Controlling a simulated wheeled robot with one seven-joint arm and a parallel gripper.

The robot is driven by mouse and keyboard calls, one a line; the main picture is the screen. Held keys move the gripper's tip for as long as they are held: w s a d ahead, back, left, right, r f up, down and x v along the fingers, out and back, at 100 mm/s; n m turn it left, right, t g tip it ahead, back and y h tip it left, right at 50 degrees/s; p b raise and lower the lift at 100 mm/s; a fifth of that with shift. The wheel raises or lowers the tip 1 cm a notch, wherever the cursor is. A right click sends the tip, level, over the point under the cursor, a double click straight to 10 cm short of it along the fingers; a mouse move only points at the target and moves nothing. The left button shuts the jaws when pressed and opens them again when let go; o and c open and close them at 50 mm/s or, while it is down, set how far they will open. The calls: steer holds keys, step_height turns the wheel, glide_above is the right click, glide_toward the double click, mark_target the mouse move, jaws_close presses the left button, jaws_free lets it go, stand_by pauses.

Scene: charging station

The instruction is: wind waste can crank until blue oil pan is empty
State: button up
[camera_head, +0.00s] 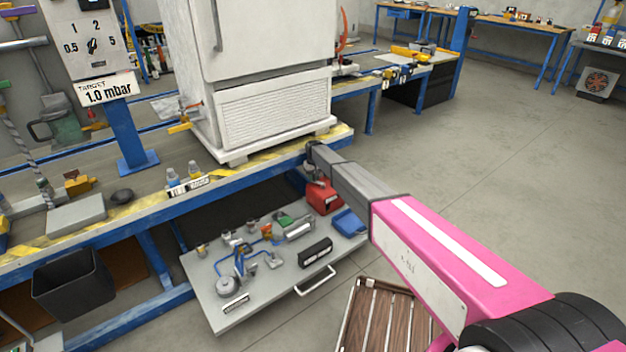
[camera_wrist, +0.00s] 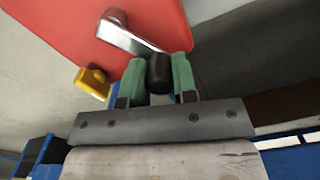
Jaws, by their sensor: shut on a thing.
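The red waste can (camera_head: 323,197) stands beside the grey board, under the end of my arm. The blue oil pan (camera_head: 349,223) lies just in front of it; I cannot tell how much oil is in it. In the wrist view the can's red face (camera_wrist: 60,35) fills the upper left. The metal crank arm (camera_wrist: 130,40) runs from a round hub on that face to a black knob (camera_wrist: 159,72). My gripper (camera_wrist: 160,75) is shut on the black knob, with a green finger pad on each side. In the head view my arm hides the fingertips.
A grey board (camera_head: 255,275) with pipe fittings and a handle lies left of the can. The blue workbench (camera_head: 200,190) with a white cabinet (camera_head: 270,100) stands above. A slatted wooden crate (camera_head: 385,320) is at the bottom. Open floor (camera_head: 480,180) lies right.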

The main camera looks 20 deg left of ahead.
steer(key=shift+w+d+m, duration=0.1)
steer(key=shift+w+m, duration=0.3)
steer(key=shift+m, duration=0.45)
steer(key=shift+w+d+m, duration=0.1)
steer(key=shift+w+m, duration=0.25)
steer(key=shift+m, duration=0.5)
steer(key=o, duration=0.9)
steer(key=shift+s, duration=0.1)
